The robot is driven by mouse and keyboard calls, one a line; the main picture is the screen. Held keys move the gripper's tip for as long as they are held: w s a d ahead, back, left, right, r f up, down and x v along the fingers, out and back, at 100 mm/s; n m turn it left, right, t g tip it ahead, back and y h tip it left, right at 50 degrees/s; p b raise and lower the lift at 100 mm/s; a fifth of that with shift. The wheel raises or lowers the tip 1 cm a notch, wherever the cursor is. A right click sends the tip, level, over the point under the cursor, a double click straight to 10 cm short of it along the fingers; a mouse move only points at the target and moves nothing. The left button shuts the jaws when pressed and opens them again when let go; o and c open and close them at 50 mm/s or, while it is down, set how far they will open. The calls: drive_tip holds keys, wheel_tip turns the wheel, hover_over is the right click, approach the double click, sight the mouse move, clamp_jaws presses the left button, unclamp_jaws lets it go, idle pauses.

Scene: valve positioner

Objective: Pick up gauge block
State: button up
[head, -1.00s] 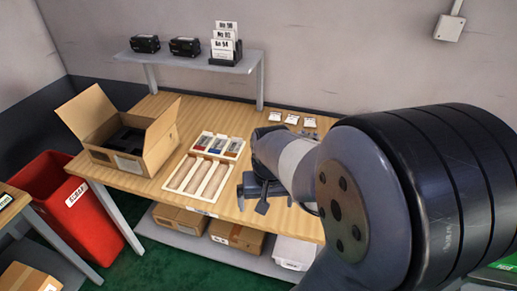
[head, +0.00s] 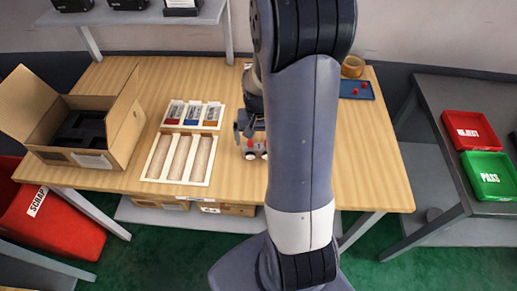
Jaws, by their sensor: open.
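My gripper (head: 250,129) is open and points down over the middle of the wooden table, right of the light tray. A small grey piece with red parts and pale round faces (head: 256,150) shows right below and beside the fingers. It looks like the gauge block, but it is small and partly covered. I cannot tell whether the fingers touch it or stand around it. My arm hides the table to its right.
A light tray (head: 152,178) has three long slots, with red, blue and orange-marked pieces behind. An open cardboard box (head: 118,151) stands left. A blue mat (head: 371,90) lies back right. Red (head: 474,130) and green PASS (head: 489,180) trays sit on the right table.

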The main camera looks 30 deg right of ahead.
sight(259, 147)
drive_tip(key=shift+f+p, duration=0.35)
drive_tip(key=shift+f, duration=2.1)
drive_tip(key=shift+s, duration=0.1)
drive_tip(key=shift+c, duration=0.4)
drive_tip(key=c, duration=0.8)
